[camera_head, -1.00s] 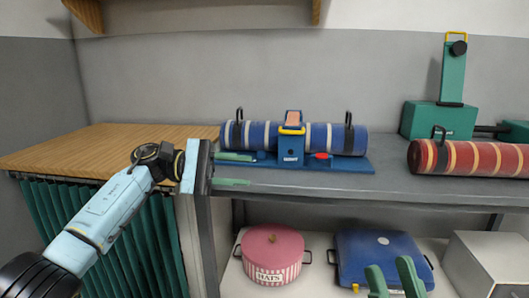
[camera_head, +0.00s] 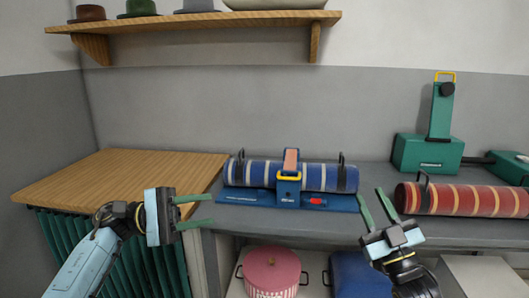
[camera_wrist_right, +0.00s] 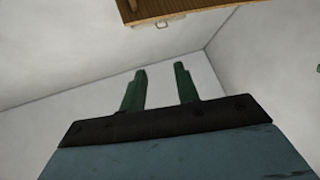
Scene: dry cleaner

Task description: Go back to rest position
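My left gripper (camera_head: 194,212) is at the left in the head view, in front of the wooden tabletop, with its green fingers apart and nothing between them. My right gripper (camera_head: 373,210) points up in front of the grey shelf, between the blue striped roll and the red striped roll, with its fingers apart and empty. In the right wrist view my right gripper's fingers (camera_wrist_right: 160,90) stand apart against a pale wall, with nothing between them.
A blue striped roll (camera_head: 256,174) lies on a blue base on the grey shelf (camera_head: 285,228). A red striped roll (camera_head: 460,199) and a green machine (camera_head: 428,153) are at the right. A pink round box (camera_head: 272,270) and a blue case (camera_head: 358,276) stand below. The wooden tabletop (camera_head: 110,180) is bare.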

